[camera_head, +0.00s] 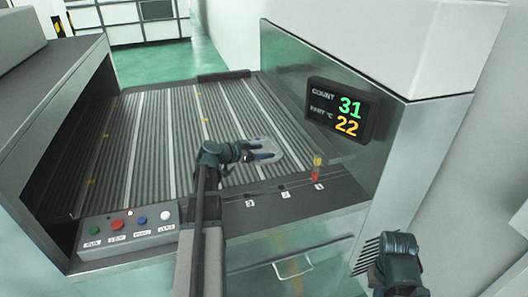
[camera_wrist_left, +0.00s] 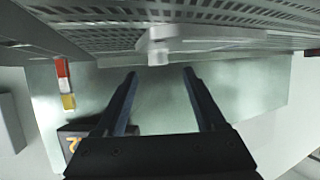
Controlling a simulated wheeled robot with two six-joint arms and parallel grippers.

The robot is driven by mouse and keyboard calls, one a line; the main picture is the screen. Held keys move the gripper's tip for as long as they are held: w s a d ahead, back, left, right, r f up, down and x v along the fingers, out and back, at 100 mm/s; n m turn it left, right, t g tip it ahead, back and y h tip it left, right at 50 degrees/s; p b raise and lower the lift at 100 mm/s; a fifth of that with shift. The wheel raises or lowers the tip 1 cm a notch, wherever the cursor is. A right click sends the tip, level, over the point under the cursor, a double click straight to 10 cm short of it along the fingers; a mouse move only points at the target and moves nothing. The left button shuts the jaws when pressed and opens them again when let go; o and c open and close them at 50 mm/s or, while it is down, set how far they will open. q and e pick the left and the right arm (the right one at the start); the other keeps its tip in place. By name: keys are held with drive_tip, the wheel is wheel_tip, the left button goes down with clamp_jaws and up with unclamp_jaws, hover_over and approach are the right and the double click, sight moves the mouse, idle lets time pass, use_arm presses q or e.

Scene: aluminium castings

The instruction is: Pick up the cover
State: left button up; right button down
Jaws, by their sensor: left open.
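A pale grey piece that looks like the cover (camera_head: 270,144) lies on the ribbed conveyor near its front edge, just by my left fingertips. In the left wrist view the cover (camera_wrist_left: 158,42) shows as a light grey shape ahead of the gap between the fingers. My left gripper (camera_head: 268,154) is open, and its two fingers stand apart in the left wrist view (camera_wrist_left: 160,75), with nothing between them. Whether a fingertip touches the cover I cannot tell. My right gripper (camera_head: 378,252) is at the lower right, away from the conveyor; its jaw opening is not clear.
The ribbed conveyor (camera_head: 150,130) is otherwise bare. A button box (camera_head: 130,232) sits at its front left. A red and yellow stack light (camera_head: 317,168) stands right of my left gripper. A display (camera_head: 342,108) reading 31 and 22 juts from the right-hand wall.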

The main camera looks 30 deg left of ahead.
sight(272, 151)
use_arm(q)
drive_tip(key=b+x, duration=0.1)
drive_tip(key=x, duration=0.3)
drive_tip(key=shift+w+d+f+b, duration=0.15)
drive_tip(key=shift+w+f+b, duration=0.05)
drive_tip(key=shift+f+b, duration=0.1)
drive_tip(key=shift+r, duration=0.15)
drive_tip(key=shift+c, duration=0.8)
clamp_jaws()
